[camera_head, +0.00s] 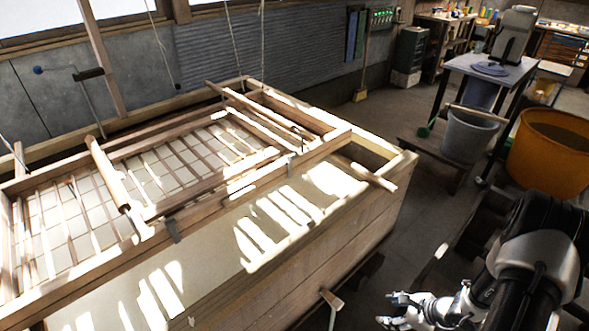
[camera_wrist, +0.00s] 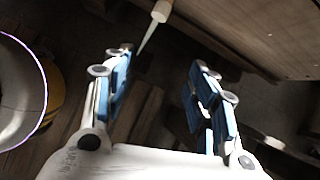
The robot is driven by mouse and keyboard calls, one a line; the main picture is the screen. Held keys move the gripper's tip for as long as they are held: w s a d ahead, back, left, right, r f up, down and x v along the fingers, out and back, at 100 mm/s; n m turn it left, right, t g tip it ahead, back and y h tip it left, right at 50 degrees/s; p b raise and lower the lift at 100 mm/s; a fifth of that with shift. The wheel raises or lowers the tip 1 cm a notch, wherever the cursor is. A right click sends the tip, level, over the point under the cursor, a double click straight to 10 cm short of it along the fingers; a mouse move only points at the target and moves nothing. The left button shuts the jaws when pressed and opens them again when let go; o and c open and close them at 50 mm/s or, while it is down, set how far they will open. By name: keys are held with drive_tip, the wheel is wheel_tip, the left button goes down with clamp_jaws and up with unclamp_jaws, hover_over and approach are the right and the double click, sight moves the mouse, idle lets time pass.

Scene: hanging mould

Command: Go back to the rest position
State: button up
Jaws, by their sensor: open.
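My gripper (camera_head: 392,309) is low at the bottom right of the head view, beside the front right of the wooden vat and apart from it. In the wrist view its two blue-padded fingers (camera_wrist: 163,72) stand wide apart with nothing between them. The wooden mould (camera_head: 190,160), a frame with a slatted grid, lies across the top of the vat (camera_head: 330,240). Cords (camera_head: 235,45) run up from around it, and their upper ends are out of view.
A wooden roller (camera_head: 107,172) lies on the frame. A grey bucket (camera_head: 470,135) and an orange tub (camera_head: 552,150) stand at the right. A side table (camera_head: 490,68) stands behind them. The wrist view shows a wooden wall (camera_wrist: 255,35) at upper right.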

drive_tip(key=w+a+r+n, duration=0.1)
drive_tip(key=a+r+n, duration=0.3)
drive_tip(key=r, duration=0.5)
drive_tip(key=w+a+r+n+g+y, duration=0.1)
drive_tip(key=a+r+n, duration=0.35)
drive_tip(key=r, duration=0.45)
drive_tip(key=w+a+r+n, duration=0.1)
drive_tip(key=a+r+n, duration=0.35)
drive_tip(key=r, duration=0.45)
drive_tip(key=s+a+r+n+h, duration=0.2)
drive_tip(key=s+r+n, duration=0.4)
drive_tip(key=s+r, duration=0.2)
drive_tip(key=s+a+r+n+h, duration=0.3)
drive_tip(key=s+r+n, duration=0.3)
drive_tip(key=s, duration=0.5)
drive_tip(key=shift+w+v, duration=0.2)
drive_tip(key=shift+v, duration=0.85)
